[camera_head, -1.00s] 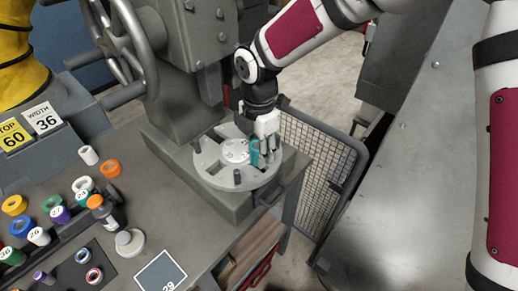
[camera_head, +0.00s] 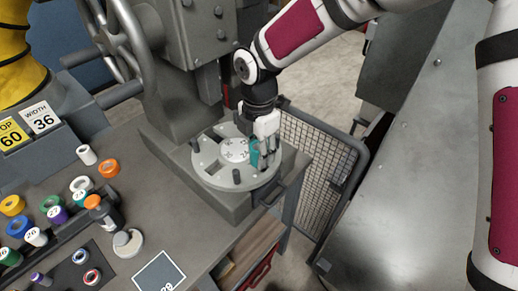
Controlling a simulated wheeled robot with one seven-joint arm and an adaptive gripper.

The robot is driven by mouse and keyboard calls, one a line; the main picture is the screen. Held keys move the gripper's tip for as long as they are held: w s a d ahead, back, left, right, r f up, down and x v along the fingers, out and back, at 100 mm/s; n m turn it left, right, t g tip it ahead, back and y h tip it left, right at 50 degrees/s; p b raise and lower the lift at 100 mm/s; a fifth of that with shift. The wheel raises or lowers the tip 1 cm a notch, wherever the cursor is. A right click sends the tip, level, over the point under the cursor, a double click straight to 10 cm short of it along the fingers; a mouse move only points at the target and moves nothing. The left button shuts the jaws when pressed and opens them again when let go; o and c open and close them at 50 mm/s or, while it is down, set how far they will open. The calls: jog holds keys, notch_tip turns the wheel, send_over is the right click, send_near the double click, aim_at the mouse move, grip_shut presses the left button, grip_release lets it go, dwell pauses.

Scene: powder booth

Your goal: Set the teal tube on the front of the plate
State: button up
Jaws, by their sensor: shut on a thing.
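The teal tube (camera_head: 254,154) is between the fingers of my gripper (camera_head: 262,158), which is shut on it. It is upright over the round grey plate (camera_head: 212,174), right of the plate's white centre disc (camera_head: 234,151). I cannot tell whether the tube's bottom touches the plate. Part of the tube is hidden by the fingers. The plate has short dark pegs near its rim, one at the front (camera_head: 237,176) and one at the left (camera_head: 195,145).
The press column (camera_head: 185,60) with a handwheel rises behind the plate. Several coloured rings and tubes, including an orange ring (camera_head: 108,168), lie on the bench at left. A dark card (camera_head: 160,273) lies at the front. A wire mesh guard (camera_head: 312,165) stands right of the plate.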

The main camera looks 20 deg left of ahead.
jog(key=shift+f, duration=0.55)
jog(key=o, duration=1.3)
notch_tip(320, 180, up, 12)
